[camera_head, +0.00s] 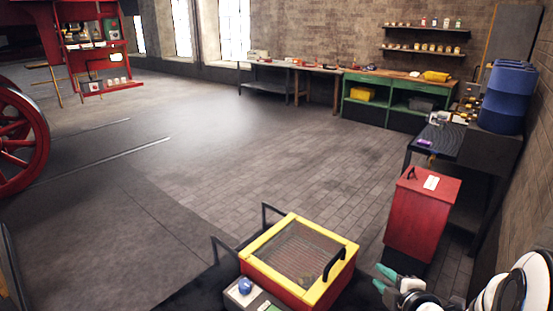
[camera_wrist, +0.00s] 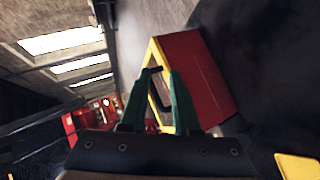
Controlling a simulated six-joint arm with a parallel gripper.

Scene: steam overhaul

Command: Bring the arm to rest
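My gripper (camera_head: 383,278) is at the lower right of the head view, to the right of a red box with a yellow-framed clear lid. Its two teal fingers are apart with nothing held between them. In the wrist view the fingers (camera_wrist: 157,75) also stand apart. The red and yellow box (camera_wrist: 205,75) and its black handle (camera_wrist: 156,88) show beyond them there. My arm's white and black links fill the lower right corner of the head view.
The yellow-lidded box (camera_head: 262,263) stands close by. A red cabinet (camera_head: 418,220) is just behind my gripper. A dark bench (camera_head: 452,142) and blue drums (camera_head: 506,98) line the right wall. A green workbench (camera_head: 385,100) is at the back. The middle floor is clear.

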